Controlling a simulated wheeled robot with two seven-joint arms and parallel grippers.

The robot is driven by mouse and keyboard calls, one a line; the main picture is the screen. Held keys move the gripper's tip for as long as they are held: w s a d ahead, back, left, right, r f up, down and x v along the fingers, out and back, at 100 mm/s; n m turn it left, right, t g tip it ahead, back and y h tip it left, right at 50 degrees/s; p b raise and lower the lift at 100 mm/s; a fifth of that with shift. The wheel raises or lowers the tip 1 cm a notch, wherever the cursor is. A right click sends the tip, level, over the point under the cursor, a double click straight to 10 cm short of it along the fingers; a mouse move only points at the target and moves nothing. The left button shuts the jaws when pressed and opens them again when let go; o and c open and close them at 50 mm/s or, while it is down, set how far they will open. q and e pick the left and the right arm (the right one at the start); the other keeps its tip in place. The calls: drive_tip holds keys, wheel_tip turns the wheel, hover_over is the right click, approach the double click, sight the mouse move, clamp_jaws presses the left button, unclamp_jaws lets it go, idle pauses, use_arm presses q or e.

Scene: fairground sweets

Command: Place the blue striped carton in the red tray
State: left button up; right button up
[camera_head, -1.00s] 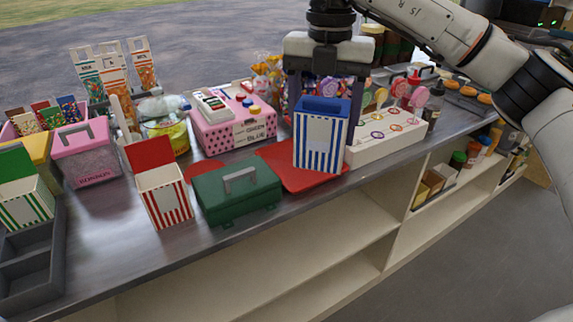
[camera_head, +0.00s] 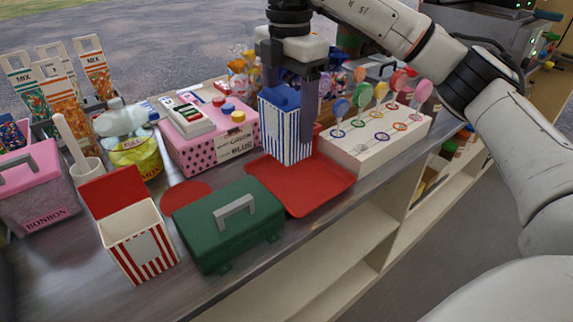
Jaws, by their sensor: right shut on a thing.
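The blue striped carton (camera_head: 289,133) is white with blue stripes and a blue top, and stands upright. My right gripper (camera_head: 290,108) is shut on it from above, with one finger on each side. The carton is over the back part of the red tray (camera_head: 318,186); I cannot tell whether its base touches the tray. The tray lies flat on the counter, and its front left corner is next to the green box. My left gripper is not in view.
A green box with a grey handle (camera_head: 229,226) stands left of the tray. A red striped carton (camera_head: 139,244) stands farther left. A pink dotted box (camera_head: 207,142) is behind left, and a white lollipop stand (camera_head: 376,140) is on the right. The tray's front is bare.

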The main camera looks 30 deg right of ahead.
wheel_tip(320, 180, down, 5)
drive_tip(key=shift+r, duration=0.1)
drive_tip(key=shift+f, duration=0.55)
wheel_tip(320, 180, down, 3)
drive_tip(key=shift+f, duration=0.2)
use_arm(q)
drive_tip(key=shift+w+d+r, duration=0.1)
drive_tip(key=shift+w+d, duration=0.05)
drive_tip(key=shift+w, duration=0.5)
use_arm(e)
drive_tip(key=shift+f, duration=0.1)
drive_tip(key=o, duration=1.2)
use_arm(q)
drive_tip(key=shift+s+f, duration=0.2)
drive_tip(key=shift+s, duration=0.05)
